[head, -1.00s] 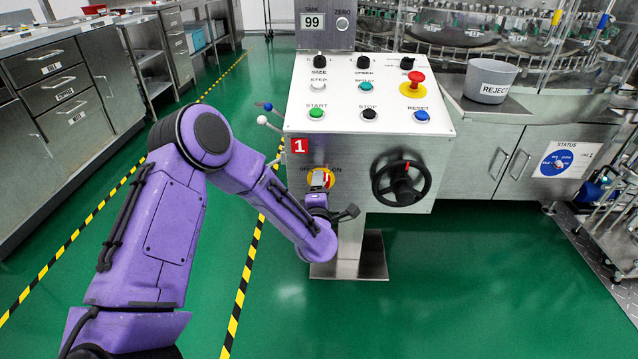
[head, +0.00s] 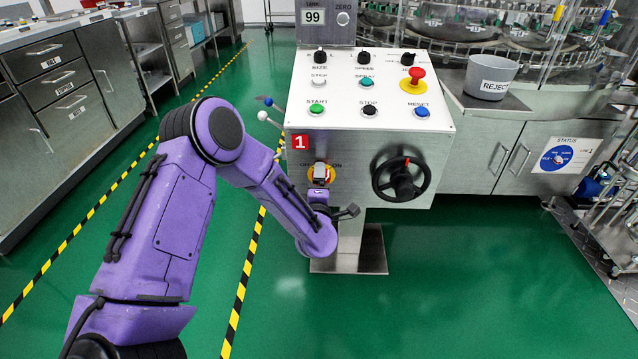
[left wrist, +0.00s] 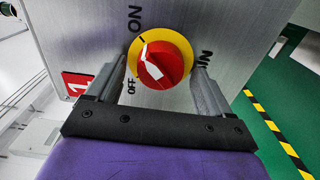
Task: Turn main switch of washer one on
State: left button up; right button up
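The main switch (left wrist: 165,63) is a red knob with a white mark on a yellow ring, low on the front of the washer-one panel. OFF and ON labels are beside it in the left wrist view. The white mark lies on the knob's left side, towards the OFF/ON side; I cannot tell its exact setting. My left gripper (left wrist: 157,85) is open, with one finger on each side of the knob; contact is not visible. In the head view my left gripper (head: 320,178) partly covers the switch's yellow ring (head: 311,175). My right gripper is out of view.
The control box (head: 350,150) bears a red "1" label (head: 300,142), several push buttons, a red emergency button (head: 417,75) and a black handwheel (head: 401,180) right of the switch. Levers with blue and white balls (head: 263,116) stick out on its left. Green floor is clear in front.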

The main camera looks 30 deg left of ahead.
pick_arm(q)
jog(key=shift+d, duration=0.1)
jog(key=p+v, duration=0.1)
jog(key=v, duration=0.9)
jog(key=shift+s, duration=0.3)
